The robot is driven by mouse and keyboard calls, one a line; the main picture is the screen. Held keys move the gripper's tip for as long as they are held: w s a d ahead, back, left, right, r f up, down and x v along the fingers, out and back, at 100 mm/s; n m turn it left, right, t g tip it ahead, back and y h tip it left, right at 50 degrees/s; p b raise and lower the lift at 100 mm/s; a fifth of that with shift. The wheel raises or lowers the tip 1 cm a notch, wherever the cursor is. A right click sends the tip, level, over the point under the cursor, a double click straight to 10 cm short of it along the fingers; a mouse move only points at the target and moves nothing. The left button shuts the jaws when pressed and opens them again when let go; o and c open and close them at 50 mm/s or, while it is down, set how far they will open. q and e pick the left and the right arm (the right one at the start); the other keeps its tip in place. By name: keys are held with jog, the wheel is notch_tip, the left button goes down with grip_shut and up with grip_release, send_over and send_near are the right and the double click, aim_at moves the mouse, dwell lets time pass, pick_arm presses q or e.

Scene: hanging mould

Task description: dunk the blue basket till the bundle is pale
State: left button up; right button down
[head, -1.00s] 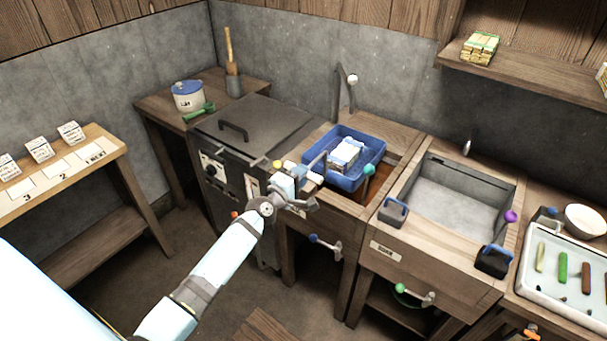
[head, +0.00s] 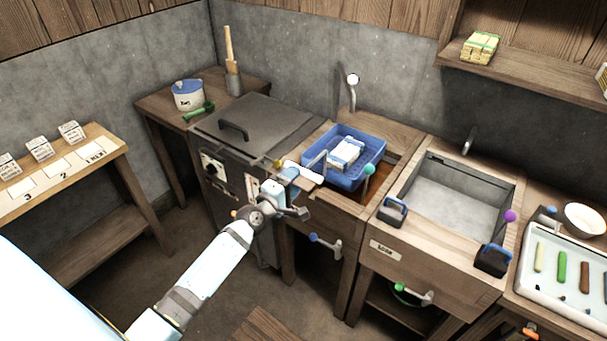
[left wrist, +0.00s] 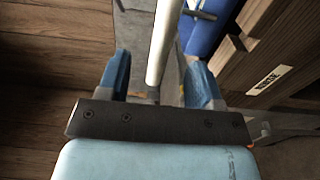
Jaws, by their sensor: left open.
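The blue basket (head: 368,178) sits in the wooden basin left of centre in the head view, with brown liquid (head: 390,190) showing beside it. The bundle (head: 346,153) lies inside, pale whitish with blue bands. The basket's white handle bar (head: 307,172) sticks out over the basin's front left edge. My left gripper (head: 288,182) is open at this bar. In the left wrist view the white bar (left wrist: 165,40) runs between the two spread blue fingers, and part of the blue basket (left wrist: 205,35) shows beyond. My right gripper is out of view.
A lidded dark grey tank (head: 255,130) stands left of the basin. A second, grey-lined basin (head: 455,195) stands to the right. A blue-knobbed lever (head: 328,243) juts from the front below the basket. A tray with coloured sticks (head: 562,265) is at far right.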

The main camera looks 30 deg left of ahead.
pick_arm(q)
jog(key=s, duration=0.5)
jog(key=shift+s+a, duration=0.15)
jog(key=shift+a, duration=0.1)
dwell(0.3)
jog(key=s+d+f+m+g+h+p, duration=0.1)
jog(key=s+d+f+m+g+p, duration=0.2)
jog(key=s+d+m, duration=0.5)
jog(key=s+d+f+m+g+h+p, duration=0.1)
jog(key=s+d+f+m+g+p, duration=0.2)
jog(key=s+d+m, duration=0.6)
jog(key=s+m+g+p, duration=0.1)
jog(key=s+m, duration=0.2)
jog(key=s, duration=0.3)
jog(key=shift+d+f+p, duration=0.15)
jog(key=shift+f+p, duration=0.1)
jog(key=shift+p, duration=0.1)
jog(key=shift+s, duration=0.1)
